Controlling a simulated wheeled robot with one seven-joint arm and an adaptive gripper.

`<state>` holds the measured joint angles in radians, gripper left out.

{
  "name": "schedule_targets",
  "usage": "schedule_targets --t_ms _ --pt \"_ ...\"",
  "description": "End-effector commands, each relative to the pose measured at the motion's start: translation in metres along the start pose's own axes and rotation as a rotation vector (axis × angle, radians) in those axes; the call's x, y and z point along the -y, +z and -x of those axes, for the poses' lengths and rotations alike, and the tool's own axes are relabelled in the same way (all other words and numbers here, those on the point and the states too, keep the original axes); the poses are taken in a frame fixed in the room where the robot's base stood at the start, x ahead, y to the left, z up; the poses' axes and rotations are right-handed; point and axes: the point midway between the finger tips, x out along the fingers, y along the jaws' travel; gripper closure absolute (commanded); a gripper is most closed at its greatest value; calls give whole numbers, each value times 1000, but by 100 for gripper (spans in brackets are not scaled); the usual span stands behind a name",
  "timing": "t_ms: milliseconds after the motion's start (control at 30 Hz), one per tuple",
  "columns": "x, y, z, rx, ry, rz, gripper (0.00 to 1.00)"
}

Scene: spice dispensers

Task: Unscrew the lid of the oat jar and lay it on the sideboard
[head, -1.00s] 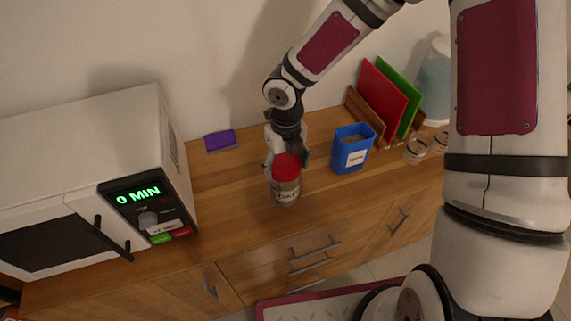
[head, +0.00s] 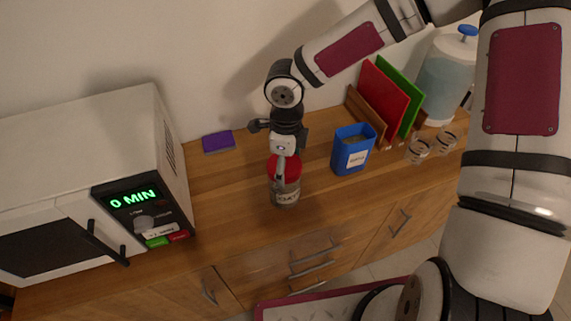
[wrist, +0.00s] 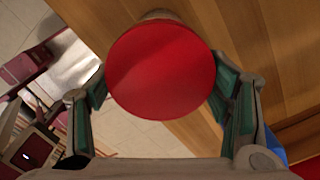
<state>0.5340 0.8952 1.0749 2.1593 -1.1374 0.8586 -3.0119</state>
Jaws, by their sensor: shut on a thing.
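The oat jar (head: 285,198) stands upright on the wooden sideboard (head: 235,225), with part of its label showing. Its red lid (head: 291,168) is at the top of the jar, and I cannot see a gap between them. My gripper (head: 284,165) comes down from above and is shut on the lid. In the wrist view the round red lid (wrist: 161,70) fills the middle, with a green-padded finger of my gripper (wrist: 158,95) on either side. A little of the jar shows behind the lid's upper edge.
A blue container (head: 352,158) stands right of the jar. Red and green boards (head: 388,95), small glasses (head: 420,150) and a water dispenser (head: 447,75) are farther right. A microwave (head: 100,180) is at left. A purple sponge-like block (head: 218,141) lies behind; the sideboard between is clear.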

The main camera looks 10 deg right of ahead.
Motion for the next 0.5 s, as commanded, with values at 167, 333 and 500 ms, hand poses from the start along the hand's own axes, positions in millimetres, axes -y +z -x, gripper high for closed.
schedule_targets --t_ms 167,333,500 --pt "1 0 -1 5 0 31 58" --pt "1 0 1 4 -3 35 58" --pt "1 0 1 5 -4 35 58"
